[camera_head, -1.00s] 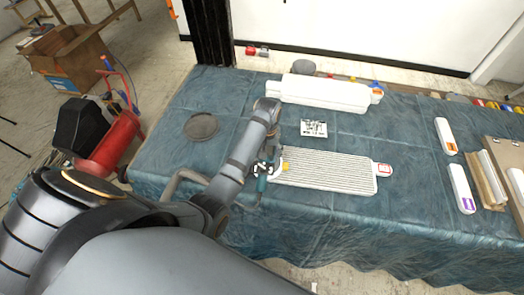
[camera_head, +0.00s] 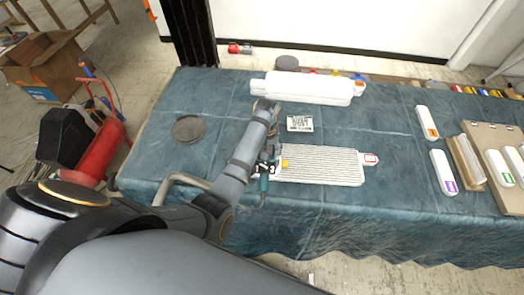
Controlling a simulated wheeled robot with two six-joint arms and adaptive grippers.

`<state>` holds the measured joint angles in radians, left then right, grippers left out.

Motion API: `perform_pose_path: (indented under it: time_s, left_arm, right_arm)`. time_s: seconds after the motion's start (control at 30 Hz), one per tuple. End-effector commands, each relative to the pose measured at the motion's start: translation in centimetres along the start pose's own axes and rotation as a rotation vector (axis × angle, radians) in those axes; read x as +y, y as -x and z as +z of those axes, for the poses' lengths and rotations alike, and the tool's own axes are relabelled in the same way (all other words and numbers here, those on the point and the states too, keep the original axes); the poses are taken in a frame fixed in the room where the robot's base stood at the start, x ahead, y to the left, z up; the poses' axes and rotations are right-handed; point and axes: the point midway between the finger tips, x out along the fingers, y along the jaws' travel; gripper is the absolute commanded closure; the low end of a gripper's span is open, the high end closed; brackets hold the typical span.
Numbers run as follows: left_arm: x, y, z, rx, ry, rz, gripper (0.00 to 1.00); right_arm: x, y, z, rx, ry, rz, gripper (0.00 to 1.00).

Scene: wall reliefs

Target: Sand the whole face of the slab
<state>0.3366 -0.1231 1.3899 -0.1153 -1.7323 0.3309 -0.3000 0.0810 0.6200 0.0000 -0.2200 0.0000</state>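A pale ribbed slab (camera_head: 325,168) lies flat near the table's front edge, with a tab bearing a red-edged label (camera_head: 370,160) at its right end. My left gripper (camera_head: 266,166) is at the slab's left end, with its arm across that end. A teal piece (camera_head: 264,184) and a small yellow piece (camera_head: 285,163) show beside the gripper. Whether the fingers are closed on the teal piece, and whether anything touches the slab's face, I cannot tell. My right gripper is not in view.
A larger white block (camera_head: 310,90) lies behind the slab, with a small printed card (camera_head: 300,124) between them. A dark disc (camera_head: 188,129) lies left on the blue cloth (camera_head: 225,95). Labelled white blocks (camera_head: 443,172) lie right. A red cylinder (camera_head: 95,155) stands left of the table.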

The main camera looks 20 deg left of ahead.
Motion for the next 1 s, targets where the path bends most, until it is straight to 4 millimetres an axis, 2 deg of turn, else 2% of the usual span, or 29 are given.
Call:
perform_pose_path:
  time_s: [0.3,1.0]
  left_arm:
    - [0.6,0.4,-0.2,0.008,0.000,0.005,0.76]
    - [4.3,0.3,-0.2,0.008,0.000,0.005,0.76]
  right_arm:
    - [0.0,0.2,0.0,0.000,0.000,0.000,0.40]
    - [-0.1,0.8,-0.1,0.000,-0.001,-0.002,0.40]
